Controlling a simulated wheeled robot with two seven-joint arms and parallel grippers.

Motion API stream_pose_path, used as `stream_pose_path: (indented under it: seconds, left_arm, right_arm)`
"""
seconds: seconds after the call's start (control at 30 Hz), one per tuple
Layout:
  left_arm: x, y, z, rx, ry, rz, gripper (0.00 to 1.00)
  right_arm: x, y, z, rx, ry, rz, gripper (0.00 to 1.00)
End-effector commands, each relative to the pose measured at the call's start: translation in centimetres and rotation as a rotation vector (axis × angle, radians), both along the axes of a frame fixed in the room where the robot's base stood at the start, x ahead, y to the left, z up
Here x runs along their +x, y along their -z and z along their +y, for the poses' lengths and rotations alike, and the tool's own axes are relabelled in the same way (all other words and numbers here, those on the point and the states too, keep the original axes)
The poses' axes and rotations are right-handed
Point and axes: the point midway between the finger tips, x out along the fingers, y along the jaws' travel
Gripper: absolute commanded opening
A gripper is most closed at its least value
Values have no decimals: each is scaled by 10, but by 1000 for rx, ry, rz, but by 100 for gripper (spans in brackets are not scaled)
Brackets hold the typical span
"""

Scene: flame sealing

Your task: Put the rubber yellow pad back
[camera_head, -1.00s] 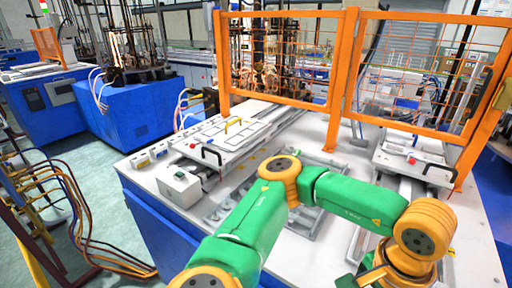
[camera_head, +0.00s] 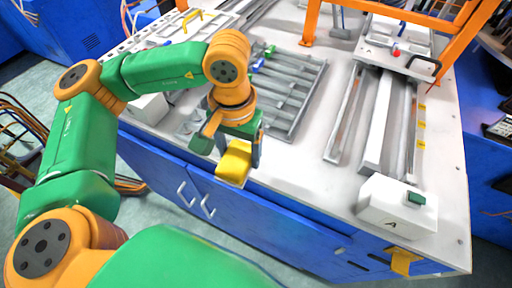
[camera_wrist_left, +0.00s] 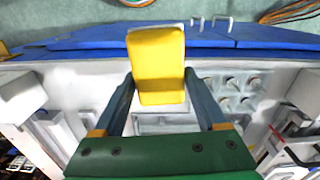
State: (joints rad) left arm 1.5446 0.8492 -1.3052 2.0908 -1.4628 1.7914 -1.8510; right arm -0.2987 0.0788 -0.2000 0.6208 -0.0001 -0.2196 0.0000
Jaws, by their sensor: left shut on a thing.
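The yellow rubber pad (camera_head: 235,163) is held by my left gripper (camera_head: 230,148) at the front edge of the white worktable, near the blue cabinet front. In the left wrist view the pad (camera_wrist_left: 157,62) stands between the two dark fingers of the left gripper (camera_wrist_left: 160,88), which close on its sides. The pad appears clear of the table surface. My right gripper is not in view.
A grey slotted tray (camera_head: 312,72) with small green and blue items lies behind the left gripper. A white box with a green button (camera_head: 398,208) stands at front right, beside metal rails (camera_head: 383,125). Orange fence posts (camera_head: 462,45) rise at the back.

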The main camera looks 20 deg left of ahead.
Motion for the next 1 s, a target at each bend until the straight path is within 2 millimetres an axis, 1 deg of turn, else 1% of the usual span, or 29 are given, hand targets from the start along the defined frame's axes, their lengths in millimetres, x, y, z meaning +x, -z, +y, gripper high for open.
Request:
stream_pose_path:
  seconds: [0.03, 0.17, 0.37, 0.47, 0.57, 0.6, 0.67, 0.7, 0.8, 0.9, 1.0]
  left_arm:
    - [6, 1, -5, -3, -42, -4, 22]
    - [20, -4, -16, -7, -190, -8, 22]
    - [43, -14, -41, -14, -485, -13, 22]
    - [54, -21, -58, -17, -671, -14, 22]
    - [63, -29, -78, -18, -882, -11, 22]
    - [65, -33, -87, -17, -976, -11, 22]
    - [68, -38, -102, -15, -1128, -11, 22]
    - [69, -41, -111, -13, -1234, -11, 22]
    - [68, -49, -135, -5, -1497, -13, 22]
    - [64, -54, -153, 4, -1711, -17, 22]
    - [61, -57, -162, 9, -1841, -21, 22]
  right_arm:
    - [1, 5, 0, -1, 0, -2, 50]
    - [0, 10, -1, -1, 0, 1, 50]
    - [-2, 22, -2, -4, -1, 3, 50]
    - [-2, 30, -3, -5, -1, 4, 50]
    - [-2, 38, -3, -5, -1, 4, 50]
    - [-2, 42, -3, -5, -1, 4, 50]
    - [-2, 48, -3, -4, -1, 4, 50]
    - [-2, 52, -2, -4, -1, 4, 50]
    - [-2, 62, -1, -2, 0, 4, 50]
    - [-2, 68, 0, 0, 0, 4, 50]
    - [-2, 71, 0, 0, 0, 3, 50]
